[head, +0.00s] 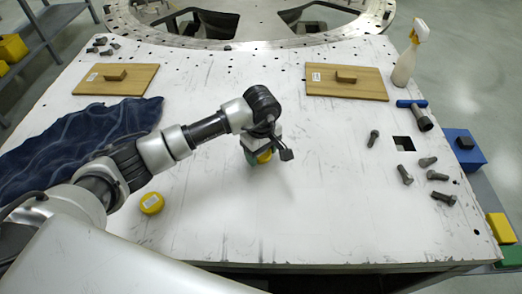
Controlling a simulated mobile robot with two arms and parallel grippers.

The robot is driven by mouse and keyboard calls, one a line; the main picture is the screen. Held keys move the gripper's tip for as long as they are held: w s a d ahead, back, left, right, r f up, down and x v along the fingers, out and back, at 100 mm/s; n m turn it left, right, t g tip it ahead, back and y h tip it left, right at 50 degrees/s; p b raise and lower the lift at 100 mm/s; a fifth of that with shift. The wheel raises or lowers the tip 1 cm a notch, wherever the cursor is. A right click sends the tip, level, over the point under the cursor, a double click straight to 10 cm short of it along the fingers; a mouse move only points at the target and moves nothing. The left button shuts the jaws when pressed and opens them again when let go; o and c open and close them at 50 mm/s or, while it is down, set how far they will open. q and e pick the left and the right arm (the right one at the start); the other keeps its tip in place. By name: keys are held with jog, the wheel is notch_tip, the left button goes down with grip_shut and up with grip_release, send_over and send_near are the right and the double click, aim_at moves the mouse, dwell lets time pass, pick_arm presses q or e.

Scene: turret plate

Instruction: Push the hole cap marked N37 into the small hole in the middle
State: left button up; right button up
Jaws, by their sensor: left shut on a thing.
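My left gripper (259,150) is over the middle of the white plate (320,215), pointing down. A bit of green shows beside that cap. A second yellow cap (151,203) with a pale label lies on the plate at the left, below my forearm. The markings on both caps are too small to read. I cannot make out the small middle hole; the gripper and arm cover part of that area. My right gripper is not in view.
Wooden boards with blocks lie at back left (117,79) and back right (346,82). A dark blue cloth (75,140) covers the left. Several bolts (404,175), a square opening (404,143), a blue-handled tool (421,118) and a spray bottle (409,58) are at the right. The front middle is clear.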

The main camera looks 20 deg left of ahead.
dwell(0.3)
pick_arm(q)
jog(key=shift+f+b, duration=0.45)
dwell(0.5)
jog(key=o, duration=1)
jog(key=shift+s, duration=0.1)
